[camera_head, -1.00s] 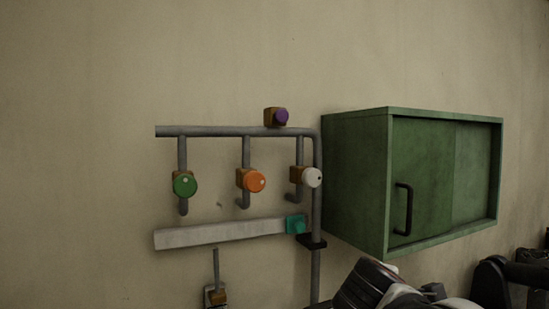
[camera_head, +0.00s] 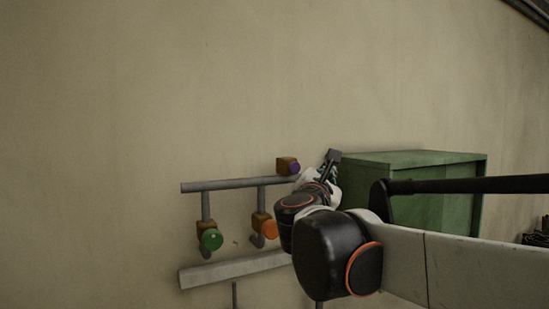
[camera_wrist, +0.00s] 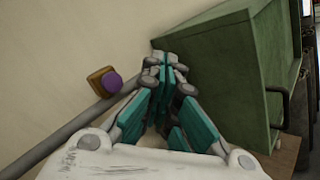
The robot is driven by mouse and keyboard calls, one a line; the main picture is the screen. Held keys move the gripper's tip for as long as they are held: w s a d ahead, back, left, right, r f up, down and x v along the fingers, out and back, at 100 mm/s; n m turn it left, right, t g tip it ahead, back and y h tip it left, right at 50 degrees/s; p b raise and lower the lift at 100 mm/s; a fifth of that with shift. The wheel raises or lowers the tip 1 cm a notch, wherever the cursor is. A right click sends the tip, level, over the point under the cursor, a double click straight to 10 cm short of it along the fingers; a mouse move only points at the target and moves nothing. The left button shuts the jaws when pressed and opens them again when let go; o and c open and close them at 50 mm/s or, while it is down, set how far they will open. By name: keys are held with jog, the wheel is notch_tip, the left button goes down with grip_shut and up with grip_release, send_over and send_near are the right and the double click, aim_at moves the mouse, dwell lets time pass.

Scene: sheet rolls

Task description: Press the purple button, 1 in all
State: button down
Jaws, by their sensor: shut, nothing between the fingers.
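The purple button (camera_head: 294,167) sits on a brown block on the wall, just above the grey pipe. In the wrist view the purple button (camera_wrist: 112,84) is left of my gripper (camera_wrist: 166,62), with a gap between them. My gripper (camera_head: 334,156) is to the right of the button in the head view, near the green cabinet's top left corner. Its fingers are shut together and empty. Nothing covers the button.
The green cabinet (camera_head: 410,160) stands close to the right of my gripper. The grey pipe (camera_head: 235,184) runs below the button. A green knob (camera_head: 212,240) and an orange knob (camera_head: 270,229) hang lower left. The wall above is clear.

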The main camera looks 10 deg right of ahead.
aim_at(293, 167)
jog(key=shift+w+a+r, duration=0.1)
jog(key=shift+a+r, duration=0.05)
jog(key=shift+r, duration=0.15)
jog(key=shift+w, duration=0.1)
jog(key=w+a+b, duration=0.1)
jog(key=w+a, duration=0.1)
jog(key=w, duration=0.6)
jog(key=shift+a, duration=0.35)
jog(key=shift+w, duration=0.2)
dwell(1.2)
jog(key=shift+w+a, duration=0.1)
jog(key=shift+w, duration=0.2)
